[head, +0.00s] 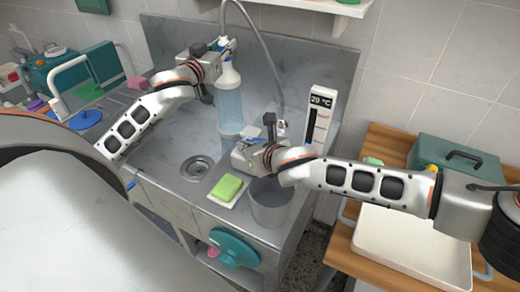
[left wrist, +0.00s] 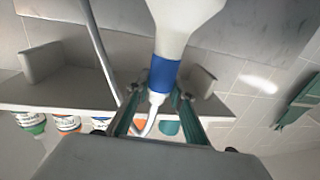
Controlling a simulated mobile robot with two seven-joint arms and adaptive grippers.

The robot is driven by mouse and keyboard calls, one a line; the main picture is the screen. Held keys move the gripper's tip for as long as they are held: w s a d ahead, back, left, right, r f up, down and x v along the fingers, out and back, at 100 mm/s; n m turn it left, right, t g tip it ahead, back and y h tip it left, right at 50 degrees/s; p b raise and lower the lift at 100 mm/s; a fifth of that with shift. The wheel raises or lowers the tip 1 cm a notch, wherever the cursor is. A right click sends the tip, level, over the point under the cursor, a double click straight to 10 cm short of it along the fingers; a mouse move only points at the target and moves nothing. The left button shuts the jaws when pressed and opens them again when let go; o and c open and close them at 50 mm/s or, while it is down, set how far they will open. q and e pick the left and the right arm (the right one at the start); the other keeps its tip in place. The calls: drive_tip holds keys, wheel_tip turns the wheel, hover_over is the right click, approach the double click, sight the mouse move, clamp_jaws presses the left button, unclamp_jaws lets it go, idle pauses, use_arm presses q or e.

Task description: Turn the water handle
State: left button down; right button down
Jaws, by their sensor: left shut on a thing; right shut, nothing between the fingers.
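A white shower head (head: 229,73) with a blue collar hangs on a grey hose (head: 262,48) over the sink. My left gripper (head: 224,46) is shut on it near the collar; the left wrist view shows the shower head (left wrist: 182,14) and its blue collar (left wrist: 164,73) at the fingers. A pale blue, see-through column (head: 229,108), like water, runs down below the head. A teal round handle (head: 234,249) with a pink knob sits low on the sink's front. My right gripper (head: 246,157) is shut and empty above the sink's front right, apart from the handle.
A grey bucket (head: 270,206) and a green sponge (head: 229,187) on a white dish are below my right gripper. A thermometer panel (head: 319,115) reads 20 °C. A white tray (head: 400,250) and green box (head: 455,160) are at the right. A drain (head: 196,168) lies in the basin.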

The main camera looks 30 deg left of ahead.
drive_tip(key=shift+w+d, duration=0.1)
idle(0.5)
drive_tip(key=shift+w+d, duration=0.4)
drive_tip(key=shift+w, duration=0.1)
drive_tip(key=shift+d, duration=0.15)
drive_tip(key=s+d+r, duration=0.3)
drive_tip(key=s, duration=0.3)
drive_tip(key=s+d+r, duration=0.2)
drive_tip(key=s, duration=0.4)
drive_tip(key=w+d+m+t+h, duration=0.1)
drive_tip(key=w+d+m+t, duration=0.1)
drive_tip(key=w+d, duration=0.4)
drive_tip(key=x, duration=0.9)
drive_tip(key=shift+a+f, duration=0.25)
drive_tip(key=shift+a, duration=0.1)
drive_tip(key=shift+w+a, duration=0.6)
drive_tip(key=shift+a, duration=0.15)
